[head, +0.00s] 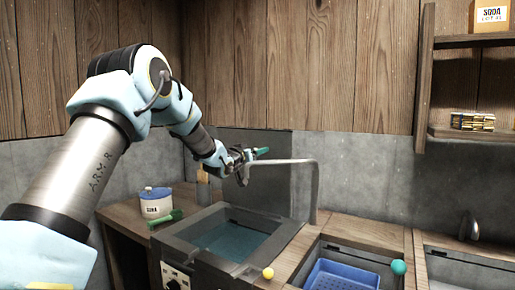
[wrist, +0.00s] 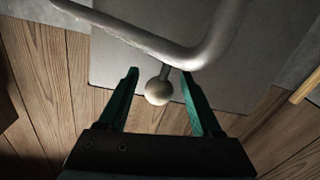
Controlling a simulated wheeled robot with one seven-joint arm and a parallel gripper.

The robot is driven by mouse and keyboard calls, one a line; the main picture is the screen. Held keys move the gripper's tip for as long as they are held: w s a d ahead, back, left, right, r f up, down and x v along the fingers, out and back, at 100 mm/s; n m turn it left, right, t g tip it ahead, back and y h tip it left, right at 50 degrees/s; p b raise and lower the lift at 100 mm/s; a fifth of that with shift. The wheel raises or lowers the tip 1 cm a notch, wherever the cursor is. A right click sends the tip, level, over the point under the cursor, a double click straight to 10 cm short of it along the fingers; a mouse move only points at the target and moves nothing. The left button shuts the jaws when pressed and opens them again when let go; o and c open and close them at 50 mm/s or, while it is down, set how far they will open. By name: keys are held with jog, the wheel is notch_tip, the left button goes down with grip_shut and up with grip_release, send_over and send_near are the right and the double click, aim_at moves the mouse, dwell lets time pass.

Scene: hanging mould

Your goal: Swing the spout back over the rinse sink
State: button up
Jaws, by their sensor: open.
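The spout (head: 290,162) is a grey pipe that rises from the counter behind the basins and bends left, its end above the vat of blue-green water (head: 230,238). In the wrist view the spout (wrist: 195,57) crosses the top, with a pale ball knob (wrist: 158,93) on a short stem. My gripper (head: 250,156) is at the spout's left end. Its green fingers are open on either side of the knob in the wrist view (wrist: 160,75), with gaps visible. A basin with a blue basket (head: 342,277) is right of the vat; no label shows which basin is the rinse sink.
Another basin (head: 460,268) with a small tap (head: 468,226) is at far right. Yellow (head: 268,273) and teal (head: 399,267) balls show at the front. Shelves (head: 470,132) hang at upper right.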

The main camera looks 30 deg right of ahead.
jog(key=shift+x, duration=0.9)
grip_shut()
dwell(0.9)
